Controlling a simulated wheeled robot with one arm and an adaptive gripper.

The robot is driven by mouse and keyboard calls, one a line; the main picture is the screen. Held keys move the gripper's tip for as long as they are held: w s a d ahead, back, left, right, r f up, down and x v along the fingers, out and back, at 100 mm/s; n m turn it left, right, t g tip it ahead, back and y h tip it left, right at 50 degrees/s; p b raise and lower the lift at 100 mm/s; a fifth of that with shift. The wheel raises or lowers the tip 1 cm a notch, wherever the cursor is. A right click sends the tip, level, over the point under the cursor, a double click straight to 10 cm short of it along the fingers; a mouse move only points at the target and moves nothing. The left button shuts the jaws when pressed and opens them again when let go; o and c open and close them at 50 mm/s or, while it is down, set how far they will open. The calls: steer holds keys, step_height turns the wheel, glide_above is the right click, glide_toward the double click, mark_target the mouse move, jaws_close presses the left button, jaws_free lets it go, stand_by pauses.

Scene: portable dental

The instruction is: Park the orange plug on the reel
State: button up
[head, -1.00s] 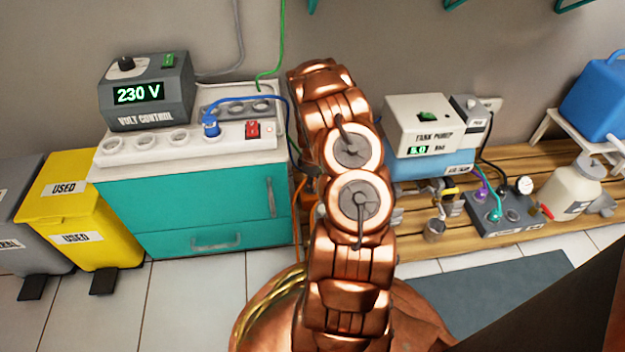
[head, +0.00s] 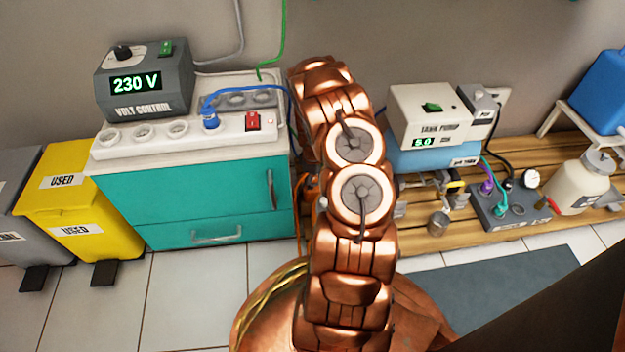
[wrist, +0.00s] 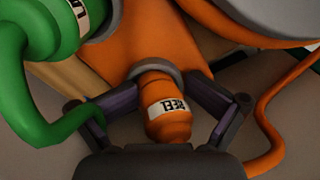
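In the wrist view an orange plug (wrist: 168,121) labelled REEL sits between the fingers of my gripper (wrist: 162,84). The dark purple finger pads close in on both sides of it near a grey ring (wrist: 155,71). The ring lies at the mouth of a larger orange body (wrist: 150,35), and the plug lines up with it; how deep it sits I cannot tell. An orange cable (wrist: 272,112) curves along the right. In the head view my copper arm hides the gripper and plug; only a bit of orange shows left of the arm.
A green plug (wrist: 45,25) with its cable crowds the left finger in the wrist view. In the head view a teal cabinet (head: 205,195) carries a white socket strip with a blue plug (head: 210,119). Right of my arm is a slatted wooden bench (head: 525,145) with the tank pump.

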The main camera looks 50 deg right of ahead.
steer(key=shift+s+d+r, duration=0.15)
steer(key=shift+d+r, duration=0.1)
steer(key=shift+r, duration=0.55)
step_height(320, 180, up, 12)
steer(key=shift+f, duration=0.15)
